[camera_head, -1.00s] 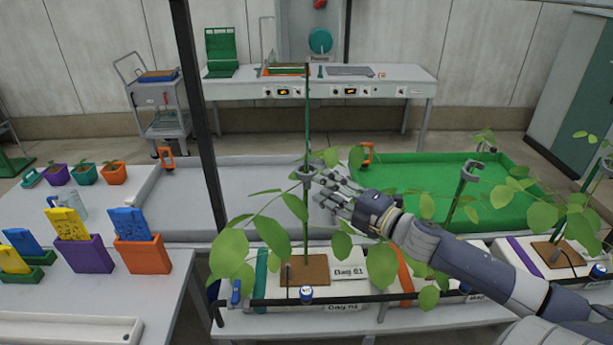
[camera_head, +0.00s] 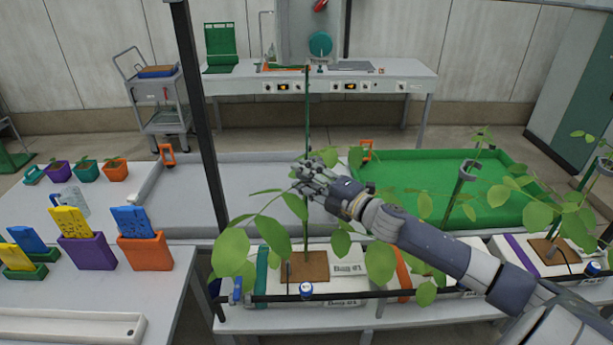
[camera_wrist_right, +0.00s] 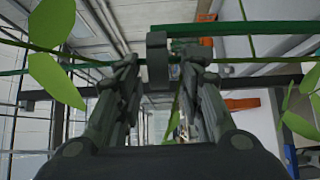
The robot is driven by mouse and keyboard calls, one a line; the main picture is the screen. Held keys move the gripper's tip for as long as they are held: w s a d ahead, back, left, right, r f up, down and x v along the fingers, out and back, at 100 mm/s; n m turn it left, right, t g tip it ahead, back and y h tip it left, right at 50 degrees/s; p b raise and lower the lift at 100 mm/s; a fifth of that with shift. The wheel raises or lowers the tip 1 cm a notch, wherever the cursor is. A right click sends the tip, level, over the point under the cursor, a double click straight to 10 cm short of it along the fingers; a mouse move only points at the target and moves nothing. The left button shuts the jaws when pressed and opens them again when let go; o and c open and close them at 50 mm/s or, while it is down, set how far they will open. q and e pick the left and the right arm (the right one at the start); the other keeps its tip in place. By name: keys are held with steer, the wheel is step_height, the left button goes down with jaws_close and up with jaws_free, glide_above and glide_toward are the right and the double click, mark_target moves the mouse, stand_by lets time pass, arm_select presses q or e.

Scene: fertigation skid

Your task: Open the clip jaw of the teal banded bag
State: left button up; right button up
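The teal banded bag (camera_head: 262,268) lies on the front bench, white with a teal band at its left end and a "Bag 01" label (camera_head: 349,268). A green stem (camera_head: 307,110) rises upright from its brown block. My right gripper (camera_head: 310,174) is at this stem, at the clip's height, and mostly hides the clip in the head view. In the right wrist view, the grey clip (camera_wrist_right: 157,58) sits between the fingertips of my right gripper (camera_wrist_right: 160,70). The fingers look spread on either side of it, with small gaps. My left gripper is out of view.
Leaves crowd around the stem and my right forearm. Another stem with a grey clip (camera_head: 467,168) stands to the right. A dark post (camera_head: 203,130) rises at the left. A grey tray (camera_head: 245,205) and a green tray (camera_head: 400,170) lie behind.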

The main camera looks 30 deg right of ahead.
jaws_close()
